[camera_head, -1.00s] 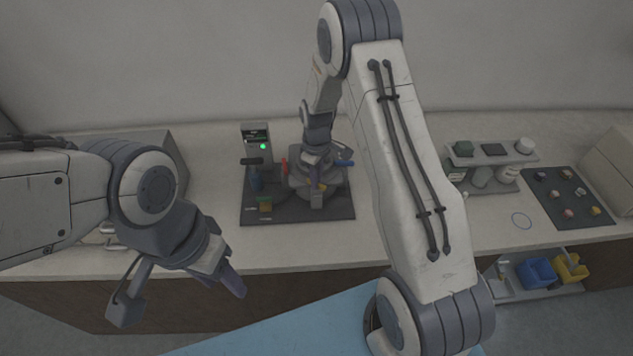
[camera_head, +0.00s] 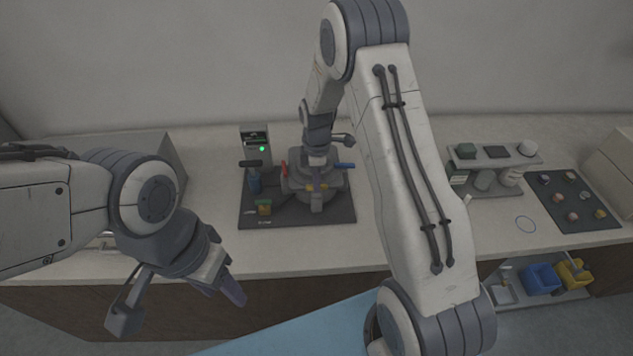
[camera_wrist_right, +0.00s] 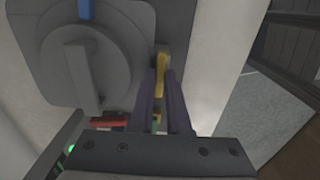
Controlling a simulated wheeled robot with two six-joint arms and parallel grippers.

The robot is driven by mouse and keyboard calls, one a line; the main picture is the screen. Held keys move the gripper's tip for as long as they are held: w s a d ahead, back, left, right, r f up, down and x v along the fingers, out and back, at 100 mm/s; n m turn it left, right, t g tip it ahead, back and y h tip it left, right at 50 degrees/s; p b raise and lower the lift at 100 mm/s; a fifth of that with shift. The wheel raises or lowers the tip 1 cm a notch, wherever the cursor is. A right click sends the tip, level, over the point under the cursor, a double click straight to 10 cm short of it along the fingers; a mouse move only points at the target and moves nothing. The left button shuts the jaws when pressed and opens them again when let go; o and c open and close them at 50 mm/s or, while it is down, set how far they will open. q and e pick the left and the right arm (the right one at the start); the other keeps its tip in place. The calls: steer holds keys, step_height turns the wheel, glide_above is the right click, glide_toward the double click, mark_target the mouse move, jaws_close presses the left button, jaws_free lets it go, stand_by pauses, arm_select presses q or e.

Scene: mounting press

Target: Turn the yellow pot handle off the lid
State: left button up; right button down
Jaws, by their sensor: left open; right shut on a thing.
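The grey round pot lid (camera_wrist_right: 85,62) with a raised bar fills the left of the right wrist view; the pot (camera_head: 325,182) stands on the dark mat in the head view. The yellow handle (camera_wrist_right: 161,75) is at the lid's edge, between the fingers of my right gripper (camera_wrist_right: 160,88), which is shut on it. Yellow also shows below the gripper in the head view (camera_head: 311,187). A blue handle (camera_head: 344,166) and a red handle (camera_head: 284,169) stick out at the pot's sides. My left gripper (camera_head: 226,285) is open and empty in front of the counter.
A control box with a green light (camera_head: 255,143) stands behind the pot's left side. A shelf rack (camera_head: 495,160) and a dark tray with small pieces (camera_head: 558,220) are on the right.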

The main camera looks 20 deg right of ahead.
steer(key=shift+d+r, duration=0.1)
stand_by(0.3)
steer(key=c, duration=0.9)
jaws_free()
step_height(320, 180, up, 10)
steer(key=b, duration=0.2)
steer(key=shift+r+b, duration=0.2)
steer(key=shift+b, duration=0.15)
